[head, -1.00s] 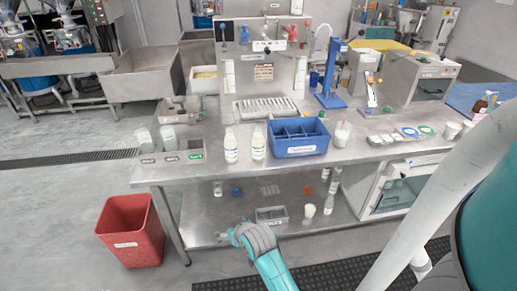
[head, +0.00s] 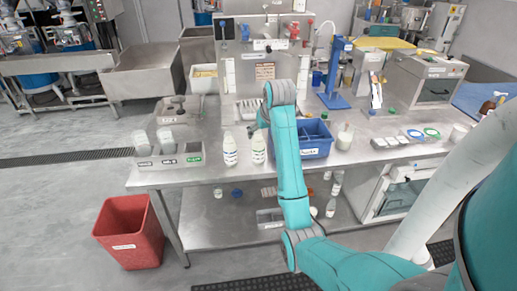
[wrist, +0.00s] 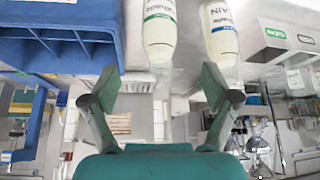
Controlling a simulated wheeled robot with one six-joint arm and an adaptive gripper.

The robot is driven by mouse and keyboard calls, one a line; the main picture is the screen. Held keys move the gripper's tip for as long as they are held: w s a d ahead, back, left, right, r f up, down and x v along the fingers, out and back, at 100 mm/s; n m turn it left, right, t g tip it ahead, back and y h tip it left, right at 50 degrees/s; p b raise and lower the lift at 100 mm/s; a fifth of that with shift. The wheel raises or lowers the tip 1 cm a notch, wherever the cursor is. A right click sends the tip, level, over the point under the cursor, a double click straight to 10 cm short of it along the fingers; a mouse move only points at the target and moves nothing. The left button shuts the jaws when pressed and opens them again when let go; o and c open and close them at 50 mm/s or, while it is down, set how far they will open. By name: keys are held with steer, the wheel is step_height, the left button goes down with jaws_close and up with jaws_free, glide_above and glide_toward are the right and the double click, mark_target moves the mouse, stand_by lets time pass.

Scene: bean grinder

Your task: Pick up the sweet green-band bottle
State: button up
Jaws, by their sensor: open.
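The green-band bottle (wrist: 159,32) is white and stands upright on the steel table, seen upside down in the wrist view. In the head view this bottle (head: 258,150) stands just left of the blue crate. A similar bottle with a blue band (wrist: 220,32), its label ending in "AIN", stands beside it; it also shows in the head view (head: 230,152). My gripper (wrist: 157,88) is open and empty, its fingers apart with the green-band bottle roughly in line between them. I cannot tell if they touch it. In the head view my arm mostly hides the gripper.
The blue divided crate (head: 316,146) stands close on the right of the green-band bottle, partly behind my arm. A grey labelled bin row (head: 170,160) is at the left. A white bottle (head: 345,137) stands right of the crate. A red bin (head: 130,232) is on the floor.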

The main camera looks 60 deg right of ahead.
mark_target(261, 139)
steer(key=x, duration=0.4)
steer(key=shift+w+d+f, duration=0.1)
steer(key=shift+d+f, duration=0.15)
steer(key=shift+d, duration=0.1)
steer(key=shift+x, duration=2.95)
steer(key=shift+a, duration=0.15)
steer(key=c, duration=1)
